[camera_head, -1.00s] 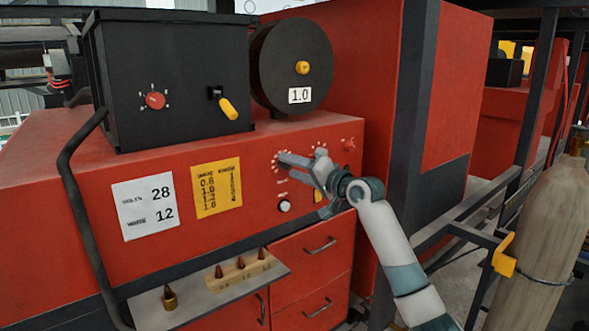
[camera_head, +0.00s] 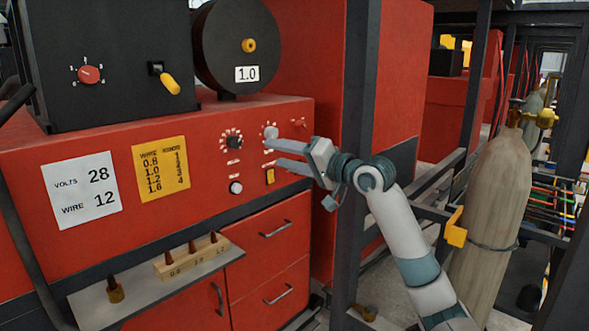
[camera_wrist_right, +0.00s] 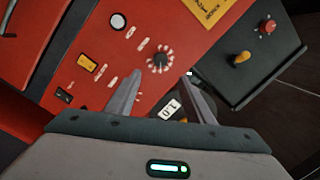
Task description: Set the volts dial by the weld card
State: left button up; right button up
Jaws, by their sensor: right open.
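The weld card (camera_head: 88,190) is white on the red welder front and reads VOLTS 28, WIRE 12. Two dials sit right of the yellow chart: a dark one ringed with white marks (camera_head: 231,142) and a greyer one (camera_head: 270,132) farther right. Their labels are too small to read. My right gripper (camera_head: 274,153) is open and empty, its fingers pointing left, the upper tip overlapping the panel just below the greyer dial; contact cannot be told. In the right wrist view a dark marked dial (camera_wrist_right: 160,62) lies just beyond the open fingers (camera_wrist_right: 162,76). My left gripper is out of view.
The yellow chart (camera_head: 162,168) lists wire sizes and knob numbers. Below the dials are a white-topped button (camera_head: 236,187) and a yellow switch (camera_head: 270,176). A shelf (camera_head: 140,300) with a tip block juts out below. A dark post (camera_head: 357,130) and gas cylinder (camera_head: 492,210) stand right.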

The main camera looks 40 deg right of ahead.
jog(key=shift+s+d+b, duration=0.15)
jog(key=shift+s+b, duration=0.15)
jog(key=shift+s, duration=0.65)
jog(key=shift+s+d+b, duration=0.15)
jog(key=shift+s+b, duration=0.1)
jog(key=shift+s, duration=0.65)
